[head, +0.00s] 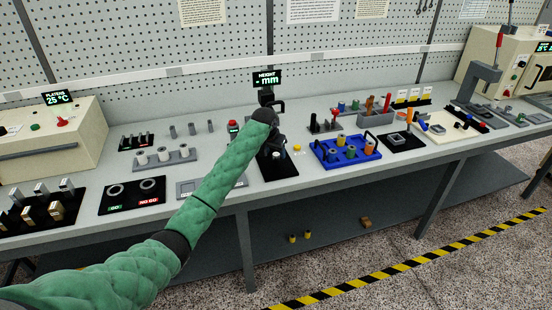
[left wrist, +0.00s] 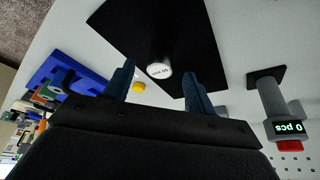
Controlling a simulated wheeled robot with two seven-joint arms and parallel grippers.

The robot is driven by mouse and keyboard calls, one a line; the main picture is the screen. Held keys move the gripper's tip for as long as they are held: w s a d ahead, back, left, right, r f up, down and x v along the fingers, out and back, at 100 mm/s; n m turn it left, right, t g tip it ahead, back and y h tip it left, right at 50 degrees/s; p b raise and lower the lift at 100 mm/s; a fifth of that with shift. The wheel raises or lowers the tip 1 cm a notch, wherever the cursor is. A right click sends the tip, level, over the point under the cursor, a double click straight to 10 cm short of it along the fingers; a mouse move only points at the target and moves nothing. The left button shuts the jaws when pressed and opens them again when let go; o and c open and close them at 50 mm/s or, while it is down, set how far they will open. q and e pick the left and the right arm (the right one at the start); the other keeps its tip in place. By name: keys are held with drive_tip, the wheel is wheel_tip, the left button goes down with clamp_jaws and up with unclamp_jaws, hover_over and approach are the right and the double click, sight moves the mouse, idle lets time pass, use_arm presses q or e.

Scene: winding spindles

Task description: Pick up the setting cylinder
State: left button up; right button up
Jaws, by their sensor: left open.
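The setting cylinder (left wrist: 158,69) stands on a black mat (left wrist: 115,25) in the left wrist view. Its round white top carries small print, and its dark side runs away from the camera. My left gripper (left wrist: 158,76) is open, with one finger on each side of the cylinder in the picture. I cannot tell whether either finger touches it. In the head view my left gripper (head: 272,143) is over the black mat (head: 280,171), dark and partly hidden by my green-sleeved arm. My right gripper is not in view.
A height display (head: 267,78) stands behind the mat. A yellow button (head: 297,148) and a blue tray (head: 345,152) with several spools are to the right. A small counter with a red top (head: 233,127) and a GO/NO GO plate (head: 132,194) are to the left.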

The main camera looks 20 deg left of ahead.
sight(276, 154)
use_arm(q)
drive_tip(key=x, duration=0.3)
drive_tip(key=shift+f+p, duration=0.1)
drive_tip(key=shift+p, duration=0.25)
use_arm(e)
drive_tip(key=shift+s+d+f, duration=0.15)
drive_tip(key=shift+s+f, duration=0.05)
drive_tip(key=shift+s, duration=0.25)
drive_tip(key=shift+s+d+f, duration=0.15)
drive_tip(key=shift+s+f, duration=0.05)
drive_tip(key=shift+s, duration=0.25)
use_arm(q)
clamp_jaws()
drive_tip(key=shift+w, duration=0.1)
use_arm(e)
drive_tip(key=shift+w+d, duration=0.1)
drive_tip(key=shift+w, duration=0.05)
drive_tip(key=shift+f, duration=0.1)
